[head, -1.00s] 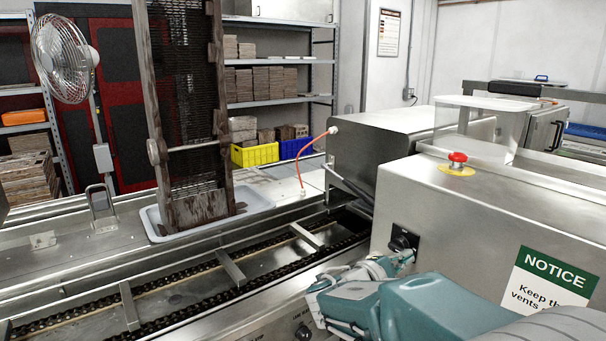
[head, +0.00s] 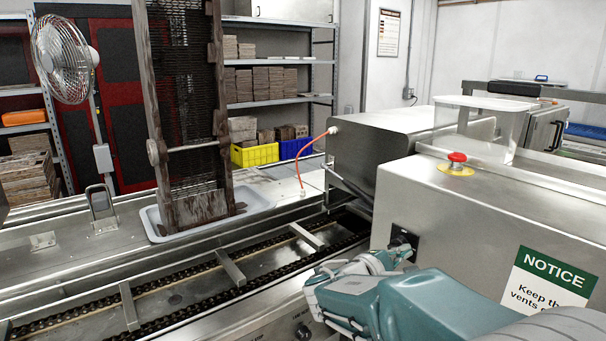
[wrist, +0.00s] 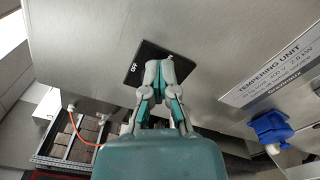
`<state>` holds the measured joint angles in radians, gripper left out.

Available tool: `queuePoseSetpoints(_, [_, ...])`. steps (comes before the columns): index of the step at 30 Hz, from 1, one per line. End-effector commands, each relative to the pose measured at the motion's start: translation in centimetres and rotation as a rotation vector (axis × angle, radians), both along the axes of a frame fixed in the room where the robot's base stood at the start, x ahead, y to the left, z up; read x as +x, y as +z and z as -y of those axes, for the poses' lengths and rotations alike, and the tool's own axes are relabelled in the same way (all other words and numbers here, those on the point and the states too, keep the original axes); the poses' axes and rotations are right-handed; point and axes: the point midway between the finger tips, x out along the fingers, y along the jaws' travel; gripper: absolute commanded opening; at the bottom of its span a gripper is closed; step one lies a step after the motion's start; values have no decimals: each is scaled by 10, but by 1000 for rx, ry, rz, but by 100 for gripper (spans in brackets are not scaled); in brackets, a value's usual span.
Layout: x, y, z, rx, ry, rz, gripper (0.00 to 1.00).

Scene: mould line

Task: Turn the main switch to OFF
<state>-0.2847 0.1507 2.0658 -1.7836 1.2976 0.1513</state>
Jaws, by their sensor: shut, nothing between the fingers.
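The main switch (head: 404,236) is on a black plate on the side of the steel housing, right of centre in the head view. In the wrist view its plate (wrist: 132,73) shows the word OFF at the left edge. My gripper (head: 404,251) is at the front of the switch, and its closed fingertips (wrist: 160,66) cover most of the knob in the wrist view. The fingers are together with nothing between them. How the knob is turned is hidden, and I cannot tell whether the fingertips touch it.
A red emergency button (head: 457,158) on a yellow disc sits on top of the housing (head: 480,222). A blue connector (wrist: 271,130) sticks out near the tempering unit label (wrist: 275,80). The chain conveyor (head: 180,296) runs to the left, below the switch.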

Motion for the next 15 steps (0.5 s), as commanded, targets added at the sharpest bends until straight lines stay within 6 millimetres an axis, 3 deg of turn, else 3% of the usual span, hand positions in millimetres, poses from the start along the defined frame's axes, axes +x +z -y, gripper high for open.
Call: queuePoseSetpoints(15, [6, 10, -5, 0, 3, -1, 0])
